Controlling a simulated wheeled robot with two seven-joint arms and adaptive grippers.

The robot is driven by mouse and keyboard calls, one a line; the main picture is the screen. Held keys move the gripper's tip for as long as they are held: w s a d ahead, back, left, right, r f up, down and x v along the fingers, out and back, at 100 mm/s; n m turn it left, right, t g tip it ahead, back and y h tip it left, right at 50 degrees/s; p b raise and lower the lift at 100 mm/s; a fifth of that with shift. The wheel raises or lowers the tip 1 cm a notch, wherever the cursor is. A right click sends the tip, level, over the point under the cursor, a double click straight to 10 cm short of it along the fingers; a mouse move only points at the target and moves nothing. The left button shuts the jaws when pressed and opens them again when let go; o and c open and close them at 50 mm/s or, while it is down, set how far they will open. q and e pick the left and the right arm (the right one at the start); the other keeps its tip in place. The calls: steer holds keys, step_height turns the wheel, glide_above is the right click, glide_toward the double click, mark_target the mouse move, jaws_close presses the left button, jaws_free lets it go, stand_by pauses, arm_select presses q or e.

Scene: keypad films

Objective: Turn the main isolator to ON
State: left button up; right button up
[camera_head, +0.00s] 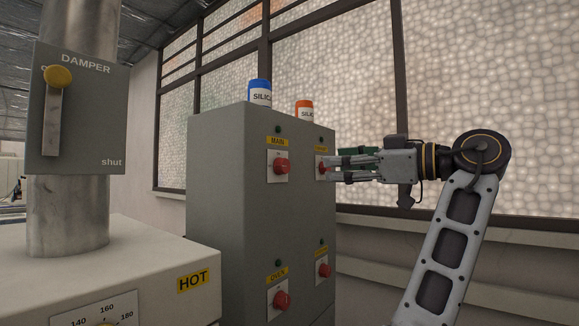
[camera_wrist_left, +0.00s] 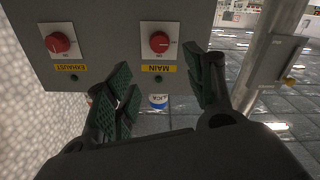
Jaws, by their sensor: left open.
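The main isolator is a red rotary knob (camera_head: 281,166) on a pale plate under a yellow MAIN label, on the front of a grey cabinet (camera_head: 225,210). The way it points is too small to read. In the left wrist view, upside down, the MAIN knob (camera_wrist_left: 159,42) lies ahead between the spread fingers. My left gripper (camera_head: 333,170) is open and empty, in front of the cabinet, its fingertips overlapping the upper right switch in the head view. It also shows in the left wrist view (camera_wrist_left: 165,85). It appears apart from the MAIN knob. My right gripper is not in view.
An EXHAUST knob (camera_wrist_left: 57,42) sits beside MAIN. An OVEN knob (camera_head: 281,299) and another red knob (camera_head: 324,270) are lower down. Blue (camera_head: 259,92) and orange (camera_head: 304,109) containers stand on top. A damper panel (camera_head: 77,110) and a HOT-labelled unit (camera_head: 150,270) are left.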

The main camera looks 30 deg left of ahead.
mark_target(286, 165)
arm_select(q)
steer(key=shift+a, duration=0.1)
steer(key=shift+w+a+p, duration=0.2)
steer(key=shift+a+p, duration=0.15)
steer(key=shift+a, duration=1.9)
steer(key=shift+w+a+p, duration=0.15)
steer(key=shift+a+p, duration=0.2)
steer(key=shift+a, duration=1.95)
steer(key=shift+w+a+p, duration=0.2)
steer(key=shift+a+p, duration=0.15)
steer(key=shift+a, duration=1.9)
steer(key=shift+c, duration=0.2)
steer(key=c, duration=1)
